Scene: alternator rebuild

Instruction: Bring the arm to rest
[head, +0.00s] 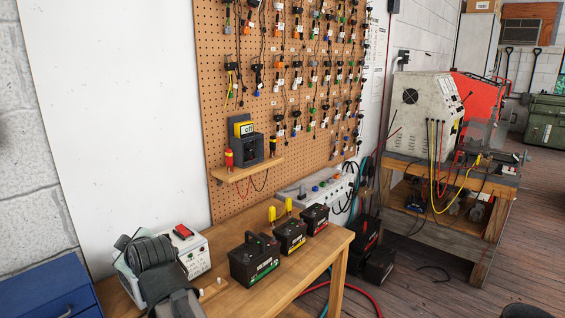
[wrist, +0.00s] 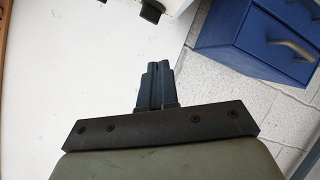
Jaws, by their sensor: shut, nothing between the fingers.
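My gripper (wrist: 158,72) shows in the wrist view with its two dark fingers together, shut and empty. Behind it in that view is a plain white surface. In the head view my arm is folded at the lower left, over the left end of the wooden table (head: 318,262). The fingertips cannot be made out in the head view.
Three batteries, one with a green stripe (head: 254,261), one yellow-marked (head: 290,237) and one red-marked (head: 315,219), stand on the table. A white box with a red switch (head: 192,252) is close beside my arm. A blue cabinet (head: 50,291) stands at left. The pegboard (head: 222,92) holds several cables.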

